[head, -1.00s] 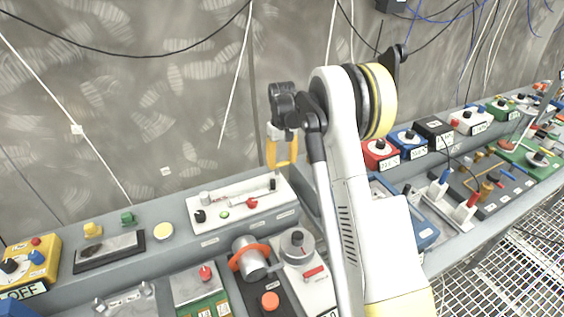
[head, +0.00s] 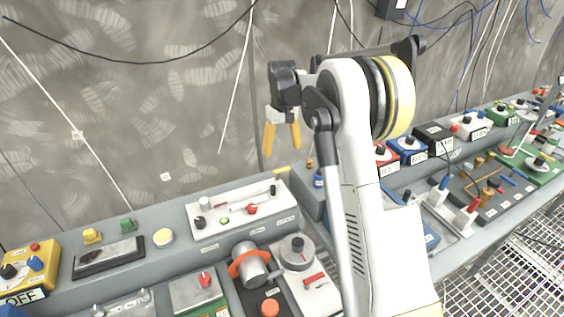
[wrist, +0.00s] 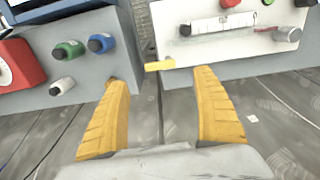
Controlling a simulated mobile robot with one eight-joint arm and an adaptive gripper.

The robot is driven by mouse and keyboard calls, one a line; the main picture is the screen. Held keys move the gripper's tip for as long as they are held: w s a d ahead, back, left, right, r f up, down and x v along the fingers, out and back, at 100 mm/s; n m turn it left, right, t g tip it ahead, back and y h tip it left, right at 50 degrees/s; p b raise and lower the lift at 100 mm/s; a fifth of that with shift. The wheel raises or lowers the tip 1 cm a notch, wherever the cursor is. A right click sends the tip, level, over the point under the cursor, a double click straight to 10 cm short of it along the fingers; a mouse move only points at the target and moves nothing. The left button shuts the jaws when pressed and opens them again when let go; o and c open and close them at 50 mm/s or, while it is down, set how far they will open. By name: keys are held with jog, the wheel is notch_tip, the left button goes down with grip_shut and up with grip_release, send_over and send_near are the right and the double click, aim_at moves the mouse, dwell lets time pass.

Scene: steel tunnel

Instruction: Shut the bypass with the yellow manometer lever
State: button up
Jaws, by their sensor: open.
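The yellow lever (head: 283,170) is a short bar at the right end of the white manometer panel (head: 210,231). In the wrist view the lever (wrist: 159,66) lies across the gap between the panel's block and the neighbouring grey block. My gripper (head: 283,146) is open and empty, its two orange fingers pointing down above the lever in the head view. In the wrist view the lever shows between and just beyond the fingertips (wrist: 160,80), apart from both. The panel (wrist: 235,45) carries a clear tube, a red knob and a dark knob.
A grey block with blue, green and white knobs (wrist: 70,48) and a red box (wrist: 18,65) stand beside the lever in the wrist view. A grey wall (head: 140,110) rises behind the bench. Cylinder and dial fittings (head: 298,252) stand in front of the panel.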

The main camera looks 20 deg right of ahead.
jog(key=shift+r, duration=2)
jog(key=s+a+r+t+b, duration=0.25)
jog(key=s+a, duration=0.25)
jog(key=s, duration=0.3)
jog(key=s+a+r+t+b, duration=0.1)
jog(key=s+a+r, duration=0.3)
jog(key=s, duration=0.3)
jog(key=s+a+f+t+b, duration=0.1)
jog(key=s+a+f, duration=0.2)
jog(key=s, duration=0.6)
jog(key=s+a+f+t+b, duration=0.2)
jog(key=s+f, duration=0.3)
jog(key=s, duration=0.4)
jog(key=shift+s+a+f, duration=0.2)
jog(key=shift+a+f, duration=0.2)
jog(key=shift+a, duration=0.05)
jog(key=shift+t, duration=0.25)
